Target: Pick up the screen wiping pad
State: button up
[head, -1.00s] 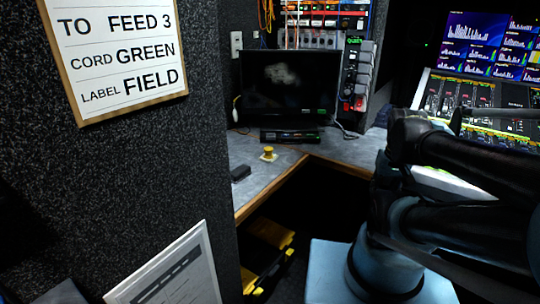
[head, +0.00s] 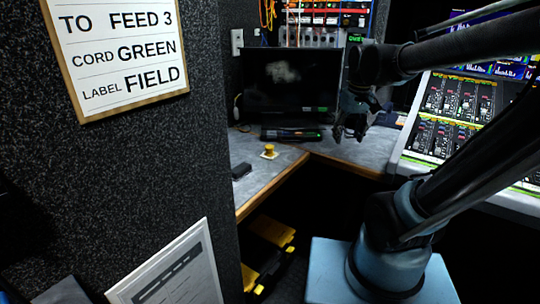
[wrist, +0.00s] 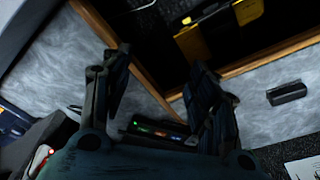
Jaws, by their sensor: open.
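A small yellow knob on a flat whitish square, probably the screen wiping pad (head: 268,152), sits on the grey desk in the head view, in front of the monitor. I cannot make it out in the wrist view, where my right finger may hide it. My gripper (head: 349,133) is open and empty above the desk, right of the pad and apart from it. In the wrist view my gripper (wrist: 160,66) has its fingers spread over the desk's inner corner. The dark monitor (head: 290,82) has a pale smudge on its screen.
A dark block (head: 241,170) lies on the desk left of the pad; it also shows in the wrist view (wrist: 287,93). A low device with lit displays (head: 291,134) sits below the monitor. The wooden desk edge (head: 272,184) borders a dark gap. A mixing console (head: 450,120) stands right.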

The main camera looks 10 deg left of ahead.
jog(key=w+a+r+n, duration=0.25)
jog(key=w+a, duration=0.35)
jog(key=a, duration=0.6)
jog(key=n, duration=0.2)
send_near(270, 146)
jog(key=shift+g, duration=0.3)
jog(key=f, duration=0.2)
jog(key=w+f, duration=0.1)
jog(key=f, duration=0.2)
jog(key=shift+w+d+f, duration=0.1)
jog(key=shift+w+f, duration=0.1)
jog(key=shift+f, duration=0.05)
jog(key=shift+a+f, duration=0.25)
jog(key=shift+f, duration=1)
jog(key=shift+a+f, duration=0.2)
jog(key=shift+f, duration=1.1)
jog(key=c, duration=1.1)
